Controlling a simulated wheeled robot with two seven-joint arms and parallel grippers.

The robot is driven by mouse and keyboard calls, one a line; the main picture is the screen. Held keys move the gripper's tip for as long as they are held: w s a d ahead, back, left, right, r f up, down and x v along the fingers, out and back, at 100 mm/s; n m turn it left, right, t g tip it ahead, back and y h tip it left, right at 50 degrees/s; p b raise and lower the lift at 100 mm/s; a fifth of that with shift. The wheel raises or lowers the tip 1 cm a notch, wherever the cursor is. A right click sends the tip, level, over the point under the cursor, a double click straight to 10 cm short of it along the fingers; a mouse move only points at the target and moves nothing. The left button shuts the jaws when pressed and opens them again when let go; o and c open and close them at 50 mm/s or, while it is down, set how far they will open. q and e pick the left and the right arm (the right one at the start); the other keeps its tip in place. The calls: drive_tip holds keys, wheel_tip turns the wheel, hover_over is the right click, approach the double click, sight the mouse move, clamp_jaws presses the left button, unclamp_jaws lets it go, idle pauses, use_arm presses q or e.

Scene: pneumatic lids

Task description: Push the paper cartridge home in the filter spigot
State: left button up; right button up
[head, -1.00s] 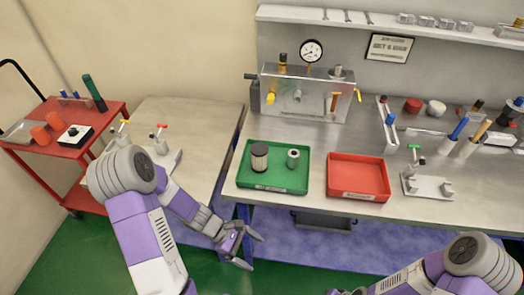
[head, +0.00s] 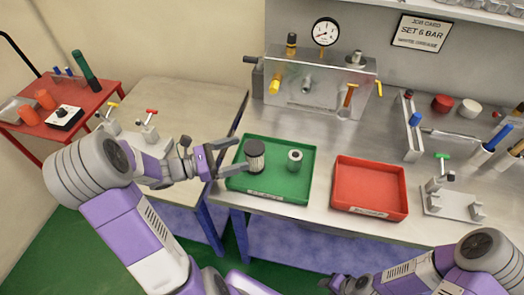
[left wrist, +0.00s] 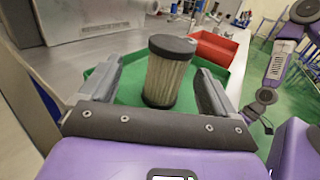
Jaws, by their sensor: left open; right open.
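The paper cartridge (head: 255,158), a pale pleated cylinder with dark caps, stands upright in the left part of the green tray (head: 270,193). My left gripper (head: 238,156) is open at the tray's left side, its fingertips close to the cartridge. In the left wrist view the cartridge (left wrist: 166,78) appears between the two open fingers (left wrist: 158,90), with gaps on both sides. A short grey stub (head: 307,84) on the front of the clear-fronted box may be the filter spigot; I cannot be sure. My right gripper (head: 345,284) is open and empty at the bottom edge.
A smaller pale cylinder (head: 295,159) with a dark hole stands right of the cartridge in the tray. An empty red tray (head: 369,187) lies further right. The box (head: 320,92) with gauge, yellow knob and orange-handled lever stands behind. Bench between trays and box is clear.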

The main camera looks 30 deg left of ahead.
sight(259, 150)
use_arm(q)
drive_tip(key=shift+w+d, duration=0.55)
drive_tip(key=shift+d, duration=0.2)
drive_tip(key=x, duration=0.1)
drive_tip(key=b+x, duration=0.1)
drive_tip(key=x, duration=0.2)
drive_tip(key=shift+d+b, duration=0.4)
drive_tip(key=shift+d, duration=0.1)
drive_tip(key=shift+w+d+r, duration=0.1)
drive_tip(key=shift+w+d, duration=0.05)
drive_tip(key=shift+d, duration=0.1)
drive_tip(key=c, duration=1.1)
